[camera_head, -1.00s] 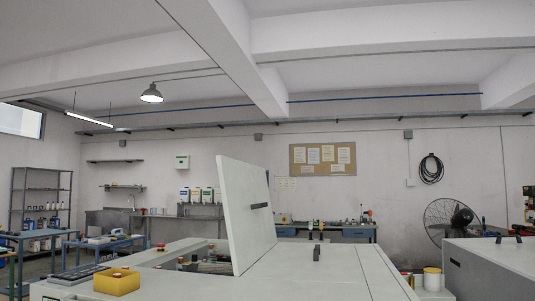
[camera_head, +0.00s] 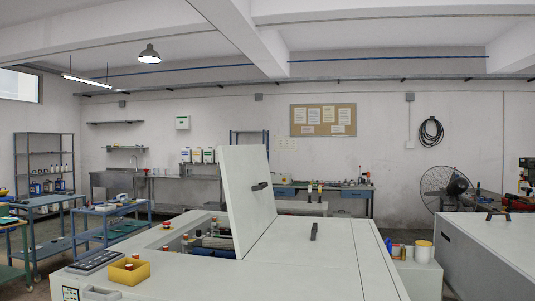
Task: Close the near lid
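The plate processor (camera_head: 290,262) stands in front of me, a large pale grey machine. One lid (camera_head: 247,198) is raised and leans up steeply, with a dark handle (camera_head: 260,186) on its face. Beside it is an open bay (camera_head: 205,243) with dark rollers and small red-and-white knobs inside. A second panel (camera_head: 310,245) to the right lies flat and shut, with an upright dark handle (camera_head: 313,231). Neither of my grippers shows in this view.
A yellow box (camera_head: 129,272) and a dark keypad (camera_head: 95,262) sit on the machine's left part. Another grey cabinet (camera_head: 490,250) stands at the right, with a yellow-and-white container (camera_head: 423,251) between them. Blue tables (camera_head: 108,210) stand at the left.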

